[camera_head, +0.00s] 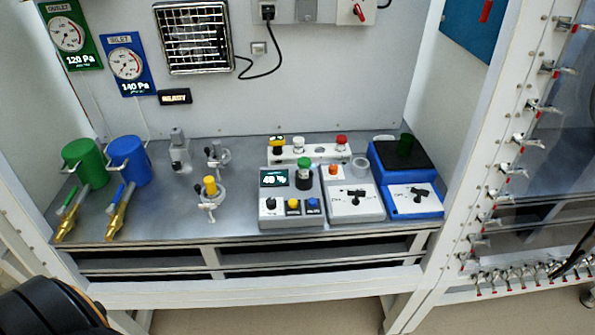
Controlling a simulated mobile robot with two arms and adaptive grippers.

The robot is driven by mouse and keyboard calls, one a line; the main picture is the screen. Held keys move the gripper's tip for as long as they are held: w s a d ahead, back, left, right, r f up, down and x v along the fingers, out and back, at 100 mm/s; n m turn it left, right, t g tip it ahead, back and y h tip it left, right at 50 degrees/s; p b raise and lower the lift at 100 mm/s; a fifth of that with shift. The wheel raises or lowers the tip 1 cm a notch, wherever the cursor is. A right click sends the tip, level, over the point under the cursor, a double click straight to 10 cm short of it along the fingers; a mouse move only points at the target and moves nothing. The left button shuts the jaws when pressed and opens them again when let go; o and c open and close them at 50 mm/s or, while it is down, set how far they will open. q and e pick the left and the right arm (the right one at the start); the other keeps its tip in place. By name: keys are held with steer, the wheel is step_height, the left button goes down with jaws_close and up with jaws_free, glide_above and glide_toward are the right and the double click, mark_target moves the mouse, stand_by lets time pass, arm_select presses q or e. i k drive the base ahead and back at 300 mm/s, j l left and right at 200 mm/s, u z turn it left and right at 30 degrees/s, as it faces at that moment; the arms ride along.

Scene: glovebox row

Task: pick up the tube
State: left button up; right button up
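A white rack (318,157) stands at the back of the grey bench, right of the middle. Tubes with a yellow-and-black cap (277,143), a white cap (299,145) and a red cap (341,143) stand upright in it. A green-capped dark tube (304,172) stands in the grey device with a "40" display (274,179). An orange-topped piece (333,171) sits on the grey device beside it. I cannot tell which one is the task's tube. Neither of my grippers shows.
A blue device (414,205) with a black top stands at the right. Clamp stands (210,195), a green cylinder (86,163), a blue cylinder (129,160) and brass valves (117,220) occupy the left. The bench front (180,225) is mostly clear. A white frame post (480,130) bounds the right.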

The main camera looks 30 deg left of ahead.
mark_target(304, 162)
steer(key=l+u, duration=0.1)
steer(key=u, duration=0.65)
steer(key=i+l, duration=0.05)
